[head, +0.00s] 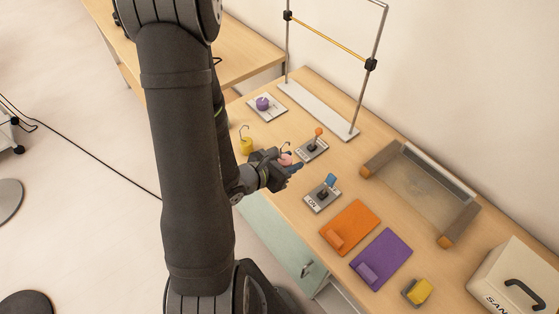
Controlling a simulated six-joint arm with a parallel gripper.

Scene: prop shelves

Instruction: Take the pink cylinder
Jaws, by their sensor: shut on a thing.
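The pink cylinder (285,159) is on the wooden table side in the head view, with a dark hook rising from its top. My gripper (288,165) comes in from the left and is shut on it, with the dark fingers covering much of its lower part. I cannot tell whether the cylinder touches the table or is lifted.
An orange-knobbed lever (319,132) and a blue lever (331,180) are just right. A metal frame (364,95) stands behind; a shallow tray (460,224) lies further right.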

